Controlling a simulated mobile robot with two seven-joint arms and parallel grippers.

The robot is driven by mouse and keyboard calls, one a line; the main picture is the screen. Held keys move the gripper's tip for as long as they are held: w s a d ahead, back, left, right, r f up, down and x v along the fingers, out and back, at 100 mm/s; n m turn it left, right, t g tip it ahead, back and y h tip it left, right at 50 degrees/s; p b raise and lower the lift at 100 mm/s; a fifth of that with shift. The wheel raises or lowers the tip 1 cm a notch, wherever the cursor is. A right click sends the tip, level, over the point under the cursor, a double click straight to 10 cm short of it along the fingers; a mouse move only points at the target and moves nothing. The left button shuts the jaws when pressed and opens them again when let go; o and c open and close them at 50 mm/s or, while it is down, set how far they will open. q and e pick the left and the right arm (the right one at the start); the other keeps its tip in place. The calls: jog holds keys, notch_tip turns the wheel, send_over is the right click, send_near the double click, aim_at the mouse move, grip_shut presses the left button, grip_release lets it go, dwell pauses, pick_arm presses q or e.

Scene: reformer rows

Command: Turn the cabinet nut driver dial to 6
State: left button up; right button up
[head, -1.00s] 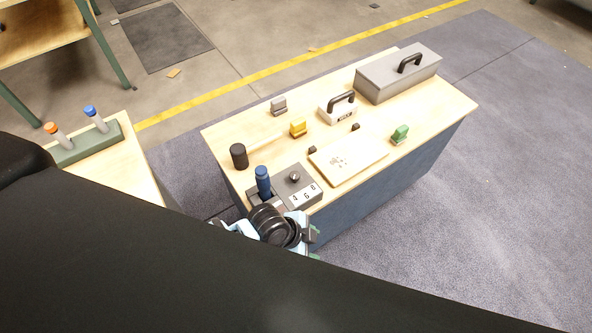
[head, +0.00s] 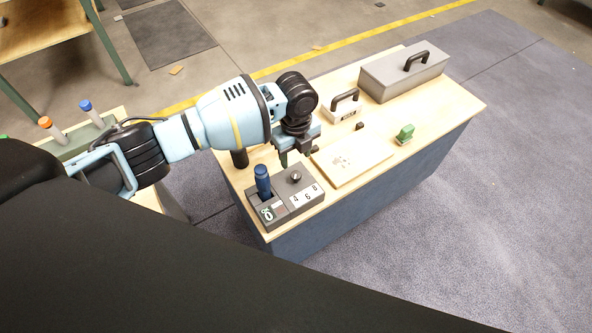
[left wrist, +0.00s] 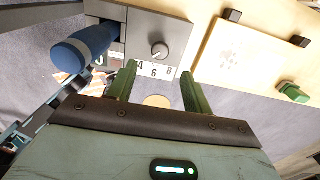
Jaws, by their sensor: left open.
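The grey dial box (head: 258,216) stands at the near left end of the wooden-topped cabinet. Its round grey dial knob (head: 295,177) is beside a white plate (head: 307,197) marked 4, 6 and 8. The knob (left wrist: 159,51) also shows in the left wrist view, with the numbers below it; its exact pointing is too small to tell. The blue-handled nut driver (head: 262,180) stands upright in the box's left part. My left gripper (head: 294,160) is open and empty above and just behind the knob, apart from it. Its green fingers straddle the number plate in the left wrist view.
A cream board (head: 350,158), a green block (head: 405,133), a black-handled white block (head: 342,106) and a grey toolbox (head: 404,75) lie farther along the cabinet top. A dark hammer-like head (head: 239,158) is partly hidden behind my left arm. Bare floor lies right of the cabinet.

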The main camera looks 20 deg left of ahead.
aim_at(296, 175)
pick_arm(q)
jog(key=shift+f+b, duration=0.5)
jog(key=shift+f, duration=3.45)
jog(key=c, duration=1)
